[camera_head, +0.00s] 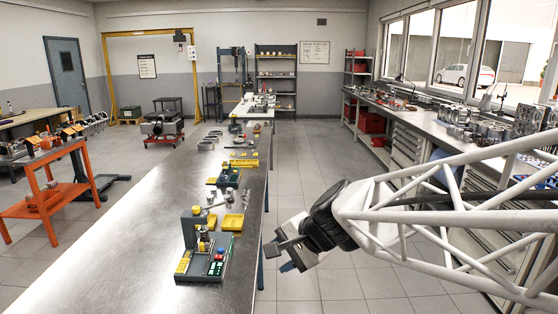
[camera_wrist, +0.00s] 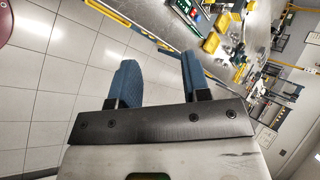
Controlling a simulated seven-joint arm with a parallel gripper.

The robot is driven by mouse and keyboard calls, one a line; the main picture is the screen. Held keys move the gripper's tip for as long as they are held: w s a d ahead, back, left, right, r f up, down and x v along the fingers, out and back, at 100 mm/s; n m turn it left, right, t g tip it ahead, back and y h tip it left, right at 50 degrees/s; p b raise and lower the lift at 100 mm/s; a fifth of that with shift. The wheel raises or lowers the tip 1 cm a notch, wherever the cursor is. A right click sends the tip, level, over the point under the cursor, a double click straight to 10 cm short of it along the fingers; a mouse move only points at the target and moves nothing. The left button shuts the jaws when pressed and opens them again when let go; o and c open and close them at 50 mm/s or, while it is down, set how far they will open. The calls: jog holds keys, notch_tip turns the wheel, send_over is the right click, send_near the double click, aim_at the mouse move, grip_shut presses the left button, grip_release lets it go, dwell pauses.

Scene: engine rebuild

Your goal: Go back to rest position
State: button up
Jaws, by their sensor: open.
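My gripper (camera_head: 284,256) is at the end of the white lattice arm that comes in from the right in the head view. It hangs over the floor just right of the long metal bench's edge. In the wrist view my gripper (camera_wrist: 158,80) shows two blue fingers held apart with nothing between them. The long metal bench (camera_head: 130,240) carries a green and yellow fixture (camera_head: 204,262) near its right edge. The fixture is apart from my gripper, to its left. It also shows at the top of the wrist view (camera_wrist: 190,12).
Yellow trays (camera_head: 233,222) and several small parts stand along the bench. An orange cart (camera_head: 45,205) is at the left. A workbench with drawers (camera_head: 408,140) runs under the windows at the right. The tiled floor (camera_head: 300,150) between the benches is clear.

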jog(key=s+d+f+n+g+h, duration=0.1)
jog(key=s+d+n+h, duration=0.6)
jog(key=s+d, duration=1)
jog(key=shift+s+d+n+h, duration=0.35)
jog(key=shift+d+n+h, duration=0.05)
